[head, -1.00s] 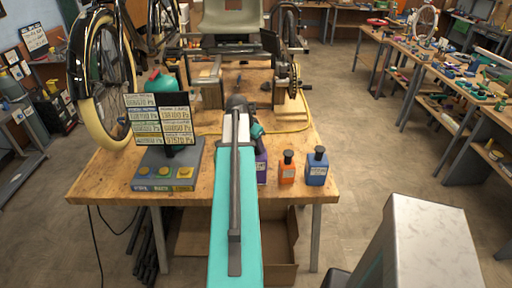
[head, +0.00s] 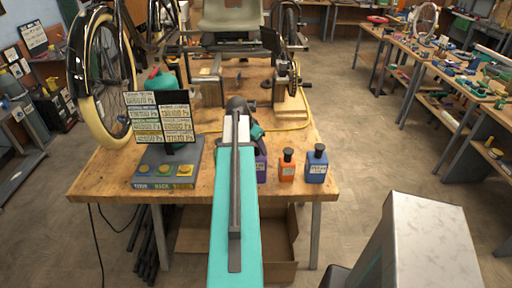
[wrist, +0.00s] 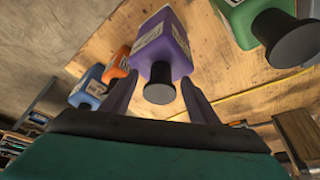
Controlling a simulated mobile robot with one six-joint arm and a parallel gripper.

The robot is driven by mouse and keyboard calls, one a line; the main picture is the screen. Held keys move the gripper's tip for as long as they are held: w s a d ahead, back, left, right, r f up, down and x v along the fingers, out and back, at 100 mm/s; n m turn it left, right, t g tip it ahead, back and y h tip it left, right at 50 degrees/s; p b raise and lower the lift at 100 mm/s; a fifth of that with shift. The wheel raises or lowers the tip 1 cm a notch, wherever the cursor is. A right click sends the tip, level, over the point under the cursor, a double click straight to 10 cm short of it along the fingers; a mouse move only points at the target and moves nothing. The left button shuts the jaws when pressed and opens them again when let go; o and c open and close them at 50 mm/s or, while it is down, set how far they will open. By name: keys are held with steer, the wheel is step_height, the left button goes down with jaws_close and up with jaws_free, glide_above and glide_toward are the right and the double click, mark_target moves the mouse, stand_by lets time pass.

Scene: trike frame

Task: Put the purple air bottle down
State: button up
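The purple air bottle (head: 261,167) is upright near the table's front edge in the head view, partly hidden by my arm. In the wrist view the purple bottle (wrist: 163,45) with its dark cap sits between the two fingers of my gripper (wrist: 158,90).
An orange bottle (head: 287,166) and a blue bottle (head: 317,165) stand just right of it on the wooden table (head: 110,175). A green bottle (wrist: 255,20) is close by in the wrist view. A sign stand (head: 167,165) with coloured buttons is to the left.

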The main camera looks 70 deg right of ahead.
steer(key=shift+r, duration=0.2)
steer(key=b+v, duration=0.2)
steer(key=v, duration=1)
steer(key=shift+b, duration=0.35)
steer(key=shift+f, duration=0.1)
stand_by(0.6)
